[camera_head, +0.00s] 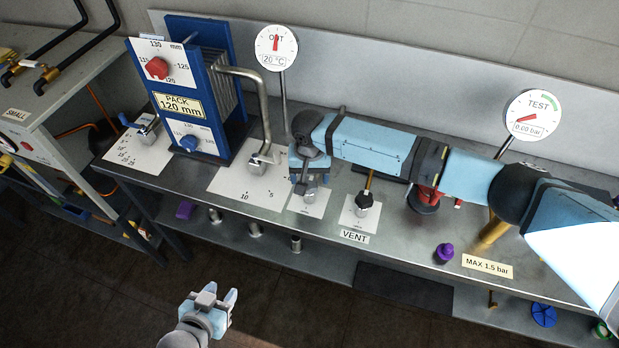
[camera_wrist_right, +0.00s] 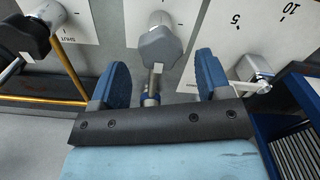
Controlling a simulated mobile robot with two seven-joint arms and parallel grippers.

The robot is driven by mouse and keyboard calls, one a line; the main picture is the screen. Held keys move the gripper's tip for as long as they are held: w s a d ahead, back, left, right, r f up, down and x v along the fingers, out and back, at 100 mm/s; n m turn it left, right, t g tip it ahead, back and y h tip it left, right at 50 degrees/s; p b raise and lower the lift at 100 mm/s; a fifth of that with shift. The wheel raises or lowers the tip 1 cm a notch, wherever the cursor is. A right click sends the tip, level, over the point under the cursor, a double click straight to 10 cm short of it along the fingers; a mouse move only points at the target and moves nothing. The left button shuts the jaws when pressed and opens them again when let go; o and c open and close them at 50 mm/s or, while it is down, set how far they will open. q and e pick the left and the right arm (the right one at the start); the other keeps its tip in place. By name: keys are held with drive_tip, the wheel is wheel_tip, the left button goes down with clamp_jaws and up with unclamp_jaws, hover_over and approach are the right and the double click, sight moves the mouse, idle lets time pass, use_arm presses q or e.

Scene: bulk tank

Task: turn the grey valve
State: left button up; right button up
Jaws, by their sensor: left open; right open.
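A grey valve knob (camera_head: 309,190) stands on a white plate on the steel bench, between the large scale plate and the VENT valve. In the right wrist view the grey knob (camera_wrist_right: 160,47) sits ahead of and between the two blue fingers. My right gripper (camera_head: 309,176) is open above this valve in the head view; its fingertips partly cover the fitting. I cannot tell whether the fingers touch the knob. My left gripper (camera_head: 215,302) is open and empty, low in front of the bench.
The VENT valve (camera_head: 363,201) with a brass stem stands just right. A lever fitting (camera_head: 262,160) with a bent pipe is to the left, beside the blue plate pack (camera_head: 202,80). A TEST gauge (camera_head: 533,115) and a purple knob (camera_head: 444,252) are further right.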

drive_tip(key=shift+f, duration=1.2)
drive_tip(key=c, duration=0.9)
